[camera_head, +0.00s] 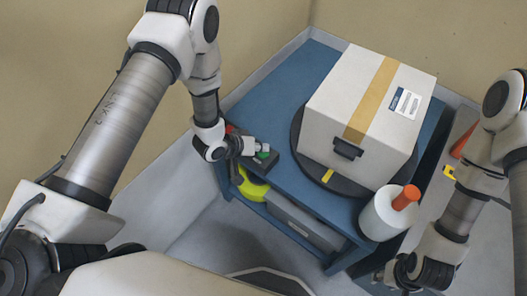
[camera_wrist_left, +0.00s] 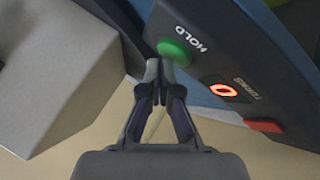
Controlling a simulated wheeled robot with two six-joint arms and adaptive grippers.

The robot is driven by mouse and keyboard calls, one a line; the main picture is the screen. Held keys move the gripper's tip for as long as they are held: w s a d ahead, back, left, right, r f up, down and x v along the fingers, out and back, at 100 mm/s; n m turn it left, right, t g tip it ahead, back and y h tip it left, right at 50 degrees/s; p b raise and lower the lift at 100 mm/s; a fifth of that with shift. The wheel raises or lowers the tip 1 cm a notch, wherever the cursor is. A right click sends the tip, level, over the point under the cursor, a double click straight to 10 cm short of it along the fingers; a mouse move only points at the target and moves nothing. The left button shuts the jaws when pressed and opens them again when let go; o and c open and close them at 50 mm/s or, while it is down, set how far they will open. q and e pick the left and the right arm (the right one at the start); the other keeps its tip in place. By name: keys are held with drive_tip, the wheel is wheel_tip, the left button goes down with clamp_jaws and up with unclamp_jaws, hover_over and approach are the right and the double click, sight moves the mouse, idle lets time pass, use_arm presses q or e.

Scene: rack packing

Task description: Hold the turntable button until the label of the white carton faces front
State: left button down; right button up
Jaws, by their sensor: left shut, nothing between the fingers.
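The white carton (camera_head: 340,85) sits on the dark round turntable (camera_head: 300,150), with tan tape over its top and a black handle on its near face. Its label (camera_head: 405,102) shows on the upper face by the right edge. A yellow mark (camera_head: 328,175) is on the turntable's near rim. The green HOLD button (camera_wrist_left: 174,52) is on a dark control box beside a display (camera_wrist_left: 223,90) reading 0. My left gripper (camera_wrist_left: 153,70) is shut and empty, its tips right by the button; I cannot tell if they touch. My right gripper (camera_head: 392,275) is low at the right, its fingers unclear.
A yellow-green round thing (camera_head: 252,187) and a grey box (camera_head: 300,222) are below the tabletop. A red button (camera_wrist_left: 263,126) is on the control box.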

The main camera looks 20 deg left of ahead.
sight(261, 154)
use_arm(q)
drive_tip(key=shift+f, duration=0.4)
drive_tip(key=shift+r, duration=0.1)
idle(3.7)
drive_tip(key=shift+r+p, duration=0.45)
drive_tip(key=shift+r, duration=0.3)
wheel_tip(261, 154, up, 5)
drive_tip(key=p, duration=0.4)
drive_tip(key=shift+r, duration=0.1)
drive_tip(key=shift+f, duration=0.2)
idle(0.6)
